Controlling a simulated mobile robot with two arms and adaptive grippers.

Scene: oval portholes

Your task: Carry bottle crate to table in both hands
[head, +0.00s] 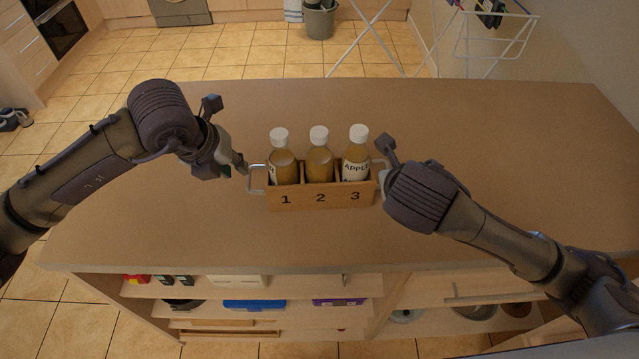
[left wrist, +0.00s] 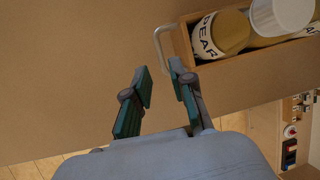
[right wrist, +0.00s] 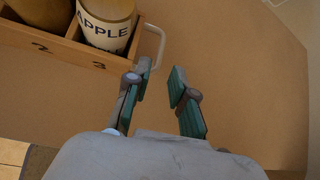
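The wooden bottle crate (head: 320,197) stands on the table (head: 480,130), marked 1, 2 and 3, with a bottle of amber liquid and white cap in each compartment. The right bottle (head: 356,160) reads APPLE; the left bottle reads PEAR in the left wrist view (left wrist: 222,34). A pale wire handle sticks out at each end. My left gripper (head: 243,167) is open beside the left handle (head: 256,180); the left wrist view shows the handle (left wrist: 160,45) just beyond the fingertips (left wrist: 157,68). My right gripper (right wrist: 160,70) is open near the right handle (right wrist: 158,42). Neither gripper holds the crate.
The table top is clear around the crate. Shelves under its near edge hold a blue box (head: 254,304) and other items. A drying rack (head: 495,35) and a grey bucket (head: 320,22) stand on the tiled floor beyond.

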